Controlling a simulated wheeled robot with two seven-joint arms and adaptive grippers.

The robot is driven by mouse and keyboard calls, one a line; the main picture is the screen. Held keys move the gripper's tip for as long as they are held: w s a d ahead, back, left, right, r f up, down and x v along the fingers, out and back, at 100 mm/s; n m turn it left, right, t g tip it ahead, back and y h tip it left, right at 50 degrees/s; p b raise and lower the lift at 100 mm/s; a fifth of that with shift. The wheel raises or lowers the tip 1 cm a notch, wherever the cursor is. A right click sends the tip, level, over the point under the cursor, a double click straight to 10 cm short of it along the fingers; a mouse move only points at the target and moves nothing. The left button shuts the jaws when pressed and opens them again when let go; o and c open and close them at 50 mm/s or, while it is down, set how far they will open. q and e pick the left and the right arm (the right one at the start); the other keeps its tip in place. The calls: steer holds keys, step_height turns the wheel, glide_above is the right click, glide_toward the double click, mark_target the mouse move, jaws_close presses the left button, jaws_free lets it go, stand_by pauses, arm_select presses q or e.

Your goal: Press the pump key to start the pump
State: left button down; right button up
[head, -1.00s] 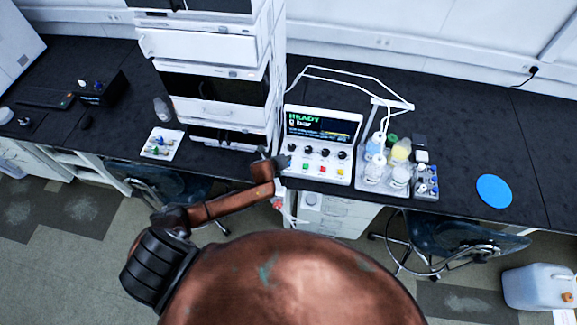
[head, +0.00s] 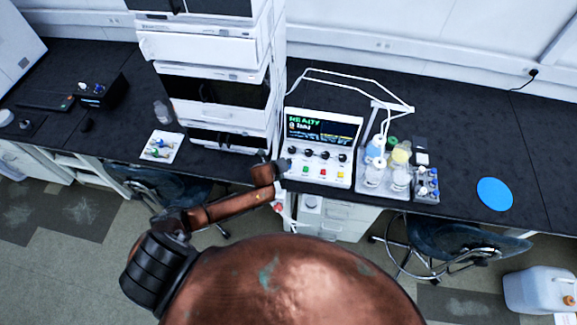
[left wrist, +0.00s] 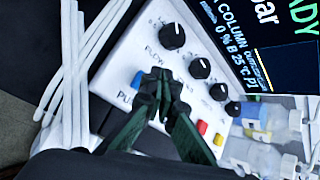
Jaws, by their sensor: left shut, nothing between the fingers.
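The white pump control unit (head: 316,174) stands on the black bench, its screen (head: 322,128) lit with READY in green. A row of dark knobs sits above a row of coloured keys. A blue key (left wrist: 137,78) shows in the left wrist view beside a partly hidden label starting "PU". Green (head: 305,170), red (head: 323,173) and yellow (head: 340,175) keys show in the head view. My left gripper (head: 284,163) is shut and empty at the panel's left end. In the left wrist view its fingertips (left wrist: 160,82) are just beside the blue key; contact cannot be told.
A tray of bottles (head: 372,188) stands right of the unit, near a blue disc (head: 494,193). The white instrument stack (head: 214,114) rises close on the left. White tubes (left wrist: 78,75) run beside the panel.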

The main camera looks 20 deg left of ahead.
arm_select(q)
steer(key=shift+f, duration=0.1)
stand_by(0.4)
steer(key=shift+f, duration=0.3)
steer(key=shift+f+b, duration=0.35)
steer(key=shift+f, duration=0.2)
stand_by(0.7)
steer(key=shift+r, duration=0.15)
steer(key=shift+r+p, duration=0.8)
steer(key=shift+p, duration=0.25)
steer(key=shift+r, duration=0.1)
step_height(320, 180, up, 5)
steer(key=p, duration=0.5)
